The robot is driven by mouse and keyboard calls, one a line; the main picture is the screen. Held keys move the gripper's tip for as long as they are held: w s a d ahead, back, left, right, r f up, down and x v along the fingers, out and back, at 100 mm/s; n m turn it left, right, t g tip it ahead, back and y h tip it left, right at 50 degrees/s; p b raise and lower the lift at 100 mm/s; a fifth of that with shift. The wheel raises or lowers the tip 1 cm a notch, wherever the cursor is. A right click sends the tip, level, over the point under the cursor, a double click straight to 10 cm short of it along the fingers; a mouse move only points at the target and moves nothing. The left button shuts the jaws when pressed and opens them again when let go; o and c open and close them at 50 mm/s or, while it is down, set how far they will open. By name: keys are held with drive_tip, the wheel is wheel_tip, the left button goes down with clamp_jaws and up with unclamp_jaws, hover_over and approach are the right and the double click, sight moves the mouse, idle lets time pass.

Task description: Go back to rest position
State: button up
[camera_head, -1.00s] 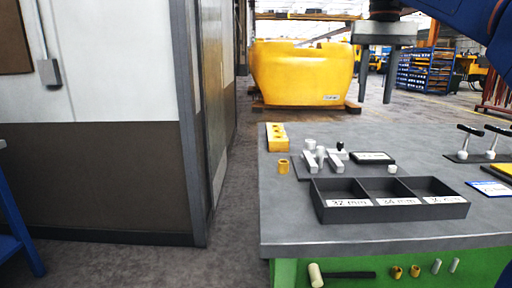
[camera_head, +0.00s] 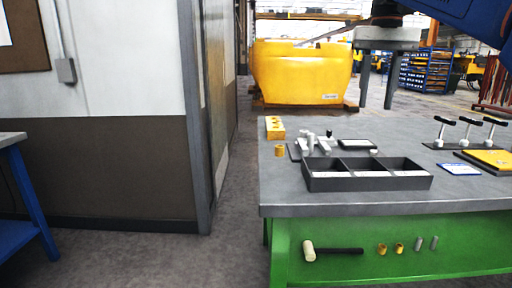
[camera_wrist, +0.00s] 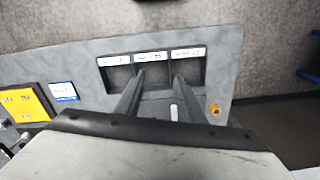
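My gripper (camera_head: 376,92) hangs at the upper right of the head view, fingers pointing down and apart, with nothing between them. In the wrist view my gripper (camera_wrist: 159,75) also shows two spread fingers, overlapping the picture of a dark three-compartment tray (camera_wrist: 196,70). The tray (camera_head: 368,183) stands near the front of a grey-topped bench (camera_head: 300,208). Its compartments look empty where visible. The blue arm above my gripper is partly cut off by the top edge.
A yellow casting (camera_head: 300,72) stands on the floor behind the bench. A yellow holed block (camera_head: 274,127), a brass piece (camera_head: 279,151), small white parts and toggle clamps (camera_head: 468,131) are on the bench. A wall (camera_head: 120,170) is on the left, with open floor (camera_head: 236,215) between.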

drive_tip(key=s+f+n+t, duration=0.1)
drive_tip(key=s+f, duration=0.6)
drive_tip(key=f, duration=0.6)
drive_tip(key=s+d+f+n+t, duration=0.1)
drive_tip(key=s+f+t, duration=0.1)
drive_tip(key=s+f, duration=0.5)
drive_tip(key=s+f+t, duration=0.1)
drive_tip(key=s+f, duration=0.6)
drive_tip(key=f, duration=1.2)
drive_tip(key=shift+d+n+t, duration=0.2)
drive_tip(key=shift+n+t, duration=0.1)
drive_tip(key=shift+n, duration=0.1)
